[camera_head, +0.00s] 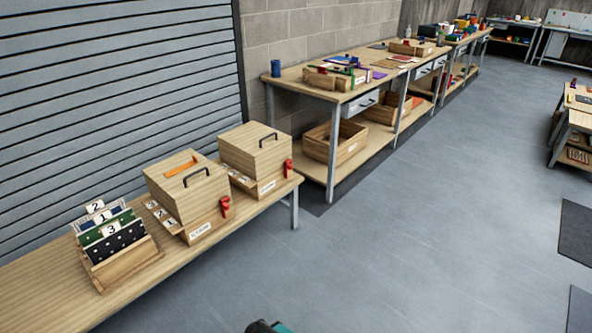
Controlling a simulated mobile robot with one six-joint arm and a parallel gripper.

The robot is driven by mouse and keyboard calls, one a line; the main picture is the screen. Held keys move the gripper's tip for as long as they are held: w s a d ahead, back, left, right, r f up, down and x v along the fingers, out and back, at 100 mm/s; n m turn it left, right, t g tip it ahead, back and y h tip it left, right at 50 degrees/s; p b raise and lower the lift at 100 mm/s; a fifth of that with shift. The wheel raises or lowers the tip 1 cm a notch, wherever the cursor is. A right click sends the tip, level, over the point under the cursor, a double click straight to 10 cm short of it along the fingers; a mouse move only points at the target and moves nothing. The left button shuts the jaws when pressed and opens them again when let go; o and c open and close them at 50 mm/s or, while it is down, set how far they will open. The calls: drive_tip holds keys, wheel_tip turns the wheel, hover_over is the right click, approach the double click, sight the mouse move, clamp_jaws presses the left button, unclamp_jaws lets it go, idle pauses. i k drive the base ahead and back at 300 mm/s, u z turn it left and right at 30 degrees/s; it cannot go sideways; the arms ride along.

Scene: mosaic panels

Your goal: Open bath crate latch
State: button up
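Two closed wooden crates stand on the low wooden bench at the left. The nearer crate (187,187) has a flat lid, a black handle, an orange strip on the lid and a red latch (225,206) at its front right. The farther crate (254,148) has a black handle and a red latch (288,168) at its right. Both have white front labels, too small to read surely, so I cannot tell which is the bath crate. Both lids look down. My gripper's fingers are not visible; only a dark and teal piece, apparently of my arm, shows at the bottom edge.
A wooden rack (127,262) with numbered panels stands left of the crates on the bench (55,292). Numbered tags lie beside the crates. A workbench (300,80) with tools and boxes runs along the wall behind.

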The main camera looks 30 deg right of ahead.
sight(287, 165)
drive_tip(key=z, duration=0.05)
drive_tip(key=i, duration=1)
drive_tip(key=u, duration=0.05)
